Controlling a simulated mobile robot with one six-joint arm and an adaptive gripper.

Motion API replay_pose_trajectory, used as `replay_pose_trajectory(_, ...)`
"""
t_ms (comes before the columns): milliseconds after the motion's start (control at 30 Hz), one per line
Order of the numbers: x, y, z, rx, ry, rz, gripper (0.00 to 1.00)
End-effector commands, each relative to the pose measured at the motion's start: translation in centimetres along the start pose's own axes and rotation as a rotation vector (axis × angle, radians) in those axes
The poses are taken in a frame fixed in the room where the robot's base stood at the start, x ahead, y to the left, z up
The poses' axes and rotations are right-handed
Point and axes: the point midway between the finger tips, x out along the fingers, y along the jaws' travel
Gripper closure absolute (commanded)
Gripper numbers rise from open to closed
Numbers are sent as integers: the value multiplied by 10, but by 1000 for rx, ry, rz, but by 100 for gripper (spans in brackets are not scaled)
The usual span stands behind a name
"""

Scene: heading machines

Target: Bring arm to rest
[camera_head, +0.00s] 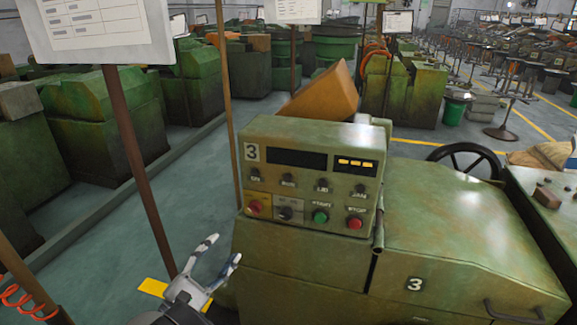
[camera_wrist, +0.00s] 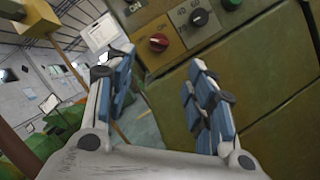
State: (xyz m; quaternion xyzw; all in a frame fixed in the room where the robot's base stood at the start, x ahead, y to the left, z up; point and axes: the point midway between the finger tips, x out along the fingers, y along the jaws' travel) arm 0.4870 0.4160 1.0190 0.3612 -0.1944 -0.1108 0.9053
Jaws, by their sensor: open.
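My gripper (camera_head: 220,252) is in the lower middle of the head view, just left of the front corner of the green machine numbered 3 (camera_head: 300,270). Its two fingers are spread apart and nothing is between them. In the wrist view my gripper (camera_wrist: 158,88) is also open and empty. The machine's control panel (camera_head: 312,175) stands up and to the right of my gripper. It has a red knob (camera_head: 254,206), a dark knob (camera_head: 285,213), a green button (camera_head: 320,216) and a red button (camera_head: 355,222). I see no contact between the fingers and the panel.
A brown post (camera_head: 138,165) with a white sheet (camera_head: 100,30) stands left of my gripper. A thinner post (camera_head: 228,100) rises behind the panel. A black handwheel (camera_head: 465,160) is at the right. Green machines (camera_head: 105,115) line the far left. Blue-grey floor (camera_head: 190,185) lies between.

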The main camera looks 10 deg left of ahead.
Motion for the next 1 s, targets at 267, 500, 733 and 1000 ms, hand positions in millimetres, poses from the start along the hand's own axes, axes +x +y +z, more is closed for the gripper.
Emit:
replay_pose_trajectory(267, 88, -35, 84, 19, -71, -323, 50)
replay_pose_trajectory(500, 144, -116, 219, 140, -142, -804, 50)
replay_pose_trajectory(733, 125, -186, 330, 380, -190, -1204, 50)
replay_pose_trajectory(1000, 51, -233, 412, 809, -235, -1550, 50)
